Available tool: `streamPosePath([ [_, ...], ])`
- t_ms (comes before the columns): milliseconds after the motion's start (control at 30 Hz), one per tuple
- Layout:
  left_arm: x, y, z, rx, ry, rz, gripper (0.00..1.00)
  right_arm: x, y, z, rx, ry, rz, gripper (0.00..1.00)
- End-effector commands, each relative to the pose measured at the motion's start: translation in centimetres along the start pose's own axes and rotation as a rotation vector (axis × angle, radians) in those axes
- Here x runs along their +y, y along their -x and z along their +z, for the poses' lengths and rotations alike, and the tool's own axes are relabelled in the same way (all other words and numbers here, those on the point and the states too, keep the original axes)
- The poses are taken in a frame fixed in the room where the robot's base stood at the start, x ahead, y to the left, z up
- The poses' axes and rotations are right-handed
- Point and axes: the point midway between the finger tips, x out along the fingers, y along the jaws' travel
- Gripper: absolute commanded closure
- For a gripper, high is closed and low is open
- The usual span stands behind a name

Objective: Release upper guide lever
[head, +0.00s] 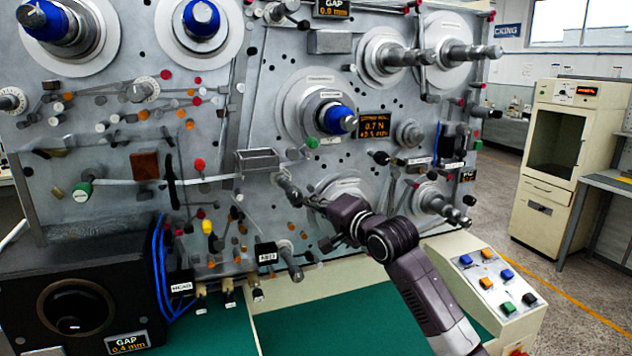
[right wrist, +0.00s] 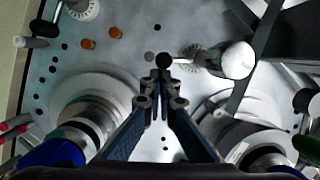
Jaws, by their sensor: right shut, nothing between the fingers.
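My right gripper (head: 284,182) reaches in from the lower right, with its fingertips in front of the grey machine panel (head: 262,95). In the right wrist view, its two fingers (right wrist: 163,92) are closed together with nothing between them. A lever with a black ball knob (right wrist: 163,61) is just beyond the fingertips; its thin arm runs right to a pale round post (right wrist: 238,58). The knob looks very close to the tips; whether they touch, I cannot tell. No label marks it as the upper guide lever. My left gripper is not in view.
Blue-capped spindles (head: 336,118) and bare metal spindles (head: 392,57) jut from the panel. A grey open tray (head: 257,160) sits left of the gripper. A button box (head: 492,281) stands at lower right. The green bench top (head: 300,325) is clear.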

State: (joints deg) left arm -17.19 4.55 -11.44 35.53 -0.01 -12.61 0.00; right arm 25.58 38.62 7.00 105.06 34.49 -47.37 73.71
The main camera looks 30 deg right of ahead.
Motion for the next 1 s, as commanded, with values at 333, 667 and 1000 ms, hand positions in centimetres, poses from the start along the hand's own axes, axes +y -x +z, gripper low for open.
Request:
streamPosePath([
  [333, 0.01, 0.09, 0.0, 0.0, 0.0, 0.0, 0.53, 0.34, -0.18, 0.72, 0.0, -0.119, -0.03, 1.0],
  [667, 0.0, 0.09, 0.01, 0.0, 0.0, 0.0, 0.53, 0.37, -0.2, 0.81, 0.0, -0.135, -0.035, 1.0],
  [1000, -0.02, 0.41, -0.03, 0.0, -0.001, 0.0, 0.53, 0.16, -0.29, 0.67, -0.001, -0.134, -0.034, 1.0],
])
